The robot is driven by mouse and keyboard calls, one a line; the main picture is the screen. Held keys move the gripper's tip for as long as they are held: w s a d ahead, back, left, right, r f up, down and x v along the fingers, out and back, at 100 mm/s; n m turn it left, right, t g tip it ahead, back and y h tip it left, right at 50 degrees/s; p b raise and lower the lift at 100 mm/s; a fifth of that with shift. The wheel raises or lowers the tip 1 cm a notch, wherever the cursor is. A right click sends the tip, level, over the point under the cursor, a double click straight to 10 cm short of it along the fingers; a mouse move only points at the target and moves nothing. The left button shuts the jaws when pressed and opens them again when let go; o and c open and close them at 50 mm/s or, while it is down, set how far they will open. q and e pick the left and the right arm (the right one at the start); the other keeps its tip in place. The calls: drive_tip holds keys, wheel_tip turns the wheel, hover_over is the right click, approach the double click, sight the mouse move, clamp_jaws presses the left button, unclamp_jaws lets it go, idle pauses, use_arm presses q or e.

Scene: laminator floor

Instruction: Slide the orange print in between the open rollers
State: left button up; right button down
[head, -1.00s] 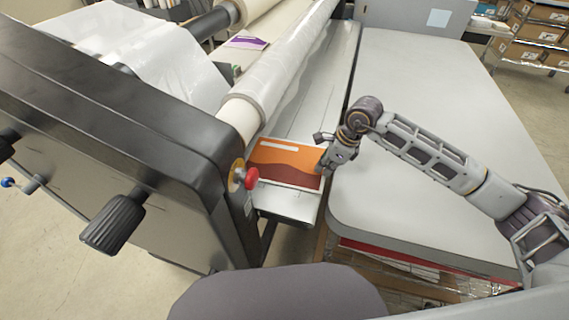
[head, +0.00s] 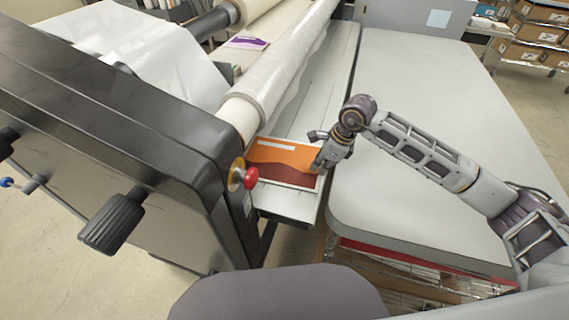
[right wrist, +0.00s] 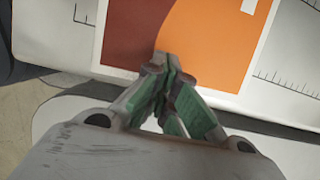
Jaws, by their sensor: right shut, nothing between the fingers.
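The orange print (head: 284,163), with a dark red lower part and a white strip, lies flat on the laminator's feed table (head: 288,209). Its left end is close to the machine's side frame. My right gripper (head: 318,167) is at the print's right edge, with its fingers shut and nothing held between them. In the right wrist view the closed fingertips (right wrist: 164,58) are over the near edge of the print (right wrist: 208,45). The wrapped roller (head: 257,98) runs above the table beyond the print. The gap between the rollers is hidden. My left gripper is out of view.
A red knob (head: 250,177) sticks out of the black side frame (head: 160,130) beside the print. A purple print (head: 247,42) lies farther back. A wide grey table (head: 430,120) fills the right side, its top clear under my right arm.

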sight(303, 169)
drive_tip(key=shift+w+a+f+b, duration=0.1)
drive_tip(key=shift+w+a+b, duration=0.2)
drive_tip(key=shift+a, duration=0.55)
drive_tip(key=shift+w+a+b, duration=0.2)
drive_tip(key=shift+w+a, duration=0.15)
drive_tip(key=shift+a, duration=0.5)
drive_tip(key=shift+w+a+f+b, duration=0.1)
drive_tip(key=shift+w+a+b, duration=0.2)
drive_tip(key=shift+a, duration=0.55)
idle(2.5)
drive_tip(key=shift+s+d+r, duration=0.15)
drive_tip(key=shift+d, duration=0.4)
idle(1.1)
drive_tip(key=shift+r, duration=0.1)
drive_tip(key=shift+p+v, duration=0.95)
drive_tip(key=shift+v, duration=2.15)
